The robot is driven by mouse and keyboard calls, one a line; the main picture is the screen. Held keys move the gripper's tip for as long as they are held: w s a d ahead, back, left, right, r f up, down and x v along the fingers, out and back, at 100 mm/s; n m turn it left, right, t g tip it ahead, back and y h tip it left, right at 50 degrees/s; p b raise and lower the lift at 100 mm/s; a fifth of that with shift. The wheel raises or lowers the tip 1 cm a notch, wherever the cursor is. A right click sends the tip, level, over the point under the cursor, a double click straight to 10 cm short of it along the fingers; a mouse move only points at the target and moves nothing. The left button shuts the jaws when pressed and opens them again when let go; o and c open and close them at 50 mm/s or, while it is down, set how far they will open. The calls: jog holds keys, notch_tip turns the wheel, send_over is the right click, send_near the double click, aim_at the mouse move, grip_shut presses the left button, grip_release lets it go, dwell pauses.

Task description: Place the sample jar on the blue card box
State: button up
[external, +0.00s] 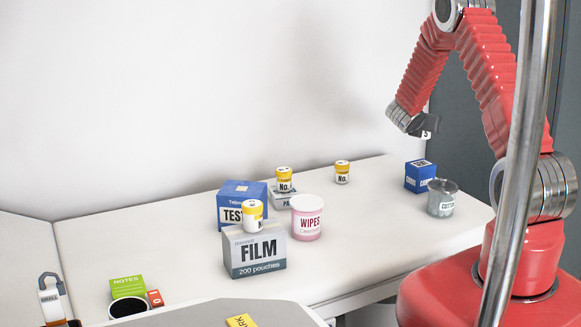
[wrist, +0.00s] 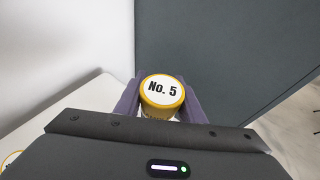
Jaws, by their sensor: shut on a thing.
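My gripper (external: 428,130) is at the upper right in the external view, raised above the bench. In the wrist view it (wrist: 161,100) is shut on a sample jar with a yellow-rimmed white lid marked No. 5 (wrist: 162,90). In the external view the held jar is mostly hidden by the gripper. A small blue box (external: 419,182) stands on the bench below my gripper, its top apparently bare. A larger blue box marked TEST (external: 231,213) stands farther left. The small print on both blue boxes is hard to read. Neither blue box shows in the wrist view.
Similar yellow-lidded jars stand on the FILM box (external: 254,262), on a grey box (external: 279,198) and on the bench (external: 342,172). A pink WIPES tub (external: 306,222) is mid-bench. A grey COTTON canister (external: 441,200) stands close beside the small blue box. Bench room is clear between tub and canister.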

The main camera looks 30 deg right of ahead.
jog(key=shift+f, duration=2.15)
jog(key=shift+f, duration=0.1)
jog(key=shift+f, duration=1.8)
jog(key=o, duration=1)
jog(key=shift+o, duration=0.2)
jog(key=v, duration=1.2)
